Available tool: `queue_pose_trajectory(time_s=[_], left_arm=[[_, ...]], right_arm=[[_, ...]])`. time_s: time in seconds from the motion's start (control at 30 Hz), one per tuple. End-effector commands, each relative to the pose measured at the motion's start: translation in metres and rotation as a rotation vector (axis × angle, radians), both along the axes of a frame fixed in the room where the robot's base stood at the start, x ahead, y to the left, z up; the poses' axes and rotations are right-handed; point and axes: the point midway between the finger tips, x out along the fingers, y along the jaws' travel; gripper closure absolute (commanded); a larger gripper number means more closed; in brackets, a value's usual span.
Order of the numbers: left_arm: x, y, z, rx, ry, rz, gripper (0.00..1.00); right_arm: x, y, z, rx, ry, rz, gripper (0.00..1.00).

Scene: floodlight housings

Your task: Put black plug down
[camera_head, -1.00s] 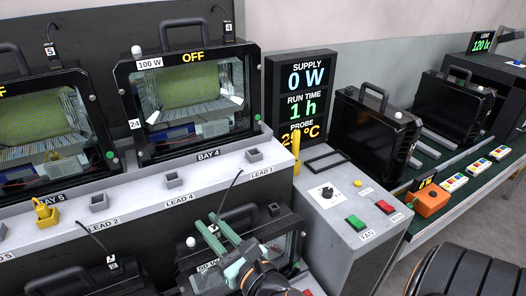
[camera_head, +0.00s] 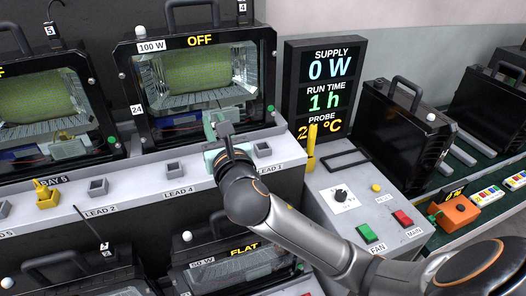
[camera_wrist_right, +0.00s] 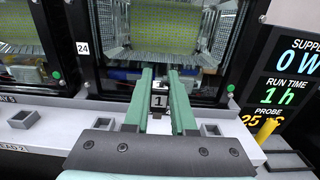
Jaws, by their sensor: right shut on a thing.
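My right gripper (camera_head: 222,122) reaches over the white ledge (camera_head: 130,205) in front of the floodlight housing marked 24. Its green fingers also show in the right wrist view (camera_wrist_right: 164,95), shut on a black plug (camera_wrist_right: 160,88) with a white tag reading 1. The plug is above the ledge, and its lower end is hidden. In the head view the plug is hidden by my gripper and wrist. An empty grey square socket (camera_head: 262,150) by the LEAD 1 label is just right of the gripper. Another socket (camera_head: 172,170) is to its left. My left gripper is not in view.
The floodlight housing (camera_head: 130,75) stands close behind the gripper, its sign reading OFF. A yellow plug (camera_head: 45,195) stands on the ledge at left. A control box (camera_head: 365,205) with a yellow probe (camera_head: 311,145) is at right. Another housing (camera_head: 235,272) lies below the ledge.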

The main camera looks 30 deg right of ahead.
Motion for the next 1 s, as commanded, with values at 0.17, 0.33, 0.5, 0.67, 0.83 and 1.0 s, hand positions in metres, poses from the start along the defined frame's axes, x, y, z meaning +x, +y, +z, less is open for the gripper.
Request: queue_pose_trajectory(time_s=[0.17, 0.33, 0.5, 0.67, 0.83, 1.0], left_arm=[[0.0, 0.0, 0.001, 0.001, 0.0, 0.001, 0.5], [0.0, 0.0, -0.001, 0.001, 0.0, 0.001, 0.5], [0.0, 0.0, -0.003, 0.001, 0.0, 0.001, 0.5], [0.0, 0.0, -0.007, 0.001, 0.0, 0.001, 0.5], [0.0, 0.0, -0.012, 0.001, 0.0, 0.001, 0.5], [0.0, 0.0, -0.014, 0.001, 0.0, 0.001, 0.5]], right_arm=[[0.011, 0.004, 0.021, -0.003, 0.01, -0.007, 1.0], [0.015, -0.015, 0.014, -0.008, 0.018, -0.013, 1.0], [0.02, -0.057, -0.006, -0.007, 0.02, -0.013, 1.0], [0.025, -0.093, -0.028, -0.004, 0.021, -0.011, 1.0], [0.028, -0.115, -0.056, -0.003, 0.017, -0.009, 1.0], [0.03, -0.125, -0.066, -0.003, 0.014, -0.007, 1.0]])
